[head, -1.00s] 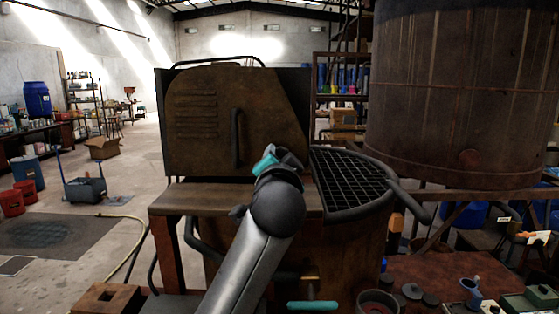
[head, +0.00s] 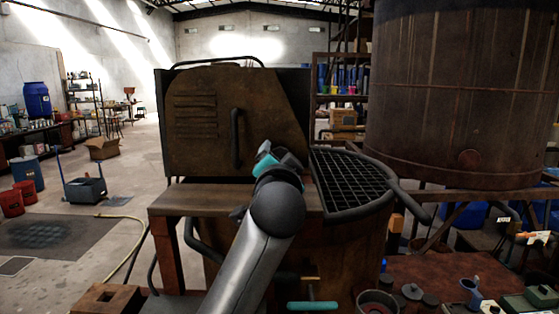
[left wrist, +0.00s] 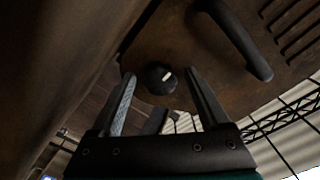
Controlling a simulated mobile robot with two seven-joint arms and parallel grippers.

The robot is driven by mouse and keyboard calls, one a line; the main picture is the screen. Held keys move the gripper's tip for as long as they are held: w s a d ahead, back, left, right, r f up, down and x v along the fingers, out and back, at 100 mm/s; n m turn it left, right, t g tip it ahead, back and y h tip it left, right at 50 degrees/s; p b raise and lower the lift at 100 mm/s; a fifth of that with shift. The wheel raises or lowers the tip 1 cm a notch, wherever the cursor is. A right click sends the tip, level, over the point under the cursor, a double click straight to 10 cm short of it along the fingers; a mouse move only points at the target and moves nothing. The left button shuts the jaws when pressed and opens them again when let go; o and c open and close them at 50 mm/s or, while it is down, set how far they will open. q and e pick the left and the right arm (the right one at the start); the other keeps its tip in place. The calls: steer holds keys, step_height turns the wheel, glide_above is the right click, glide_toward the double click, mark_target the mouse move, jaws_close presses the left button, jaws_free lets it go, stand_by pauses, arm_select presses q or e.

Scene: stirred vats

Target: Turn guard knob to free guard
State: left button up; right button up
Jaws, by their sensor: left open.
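The guard (head: 205,115) is a rusty brown plate with slots and a black bar handle (head: 235,138); it stands upright at the back of the vat's top. My left gripper (left wrist: 160,74) is open, with one finger on each side of the knob and a gap visible to each. In the head view my left gripper (head: 277,157) is in front of the guard's lower right, and the knob is hidden there. My right gripper is not in view.
A black grating (head: 350,180) with a curved rim covers the vat's top, right of my left arm. A large rusty tank (head: 460,100) rises at the right. A teal-handled bar (head: 312,305) is low in front. The floor at the left is partly clear.

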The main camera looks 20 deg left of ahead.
arm_select(q)
steer(key=b+v, duration=0.2)
steer(key=v, duration=1.3)
steer(key=shift+b, duration=0.3)
steer(key=shift+s, duration=0.15)
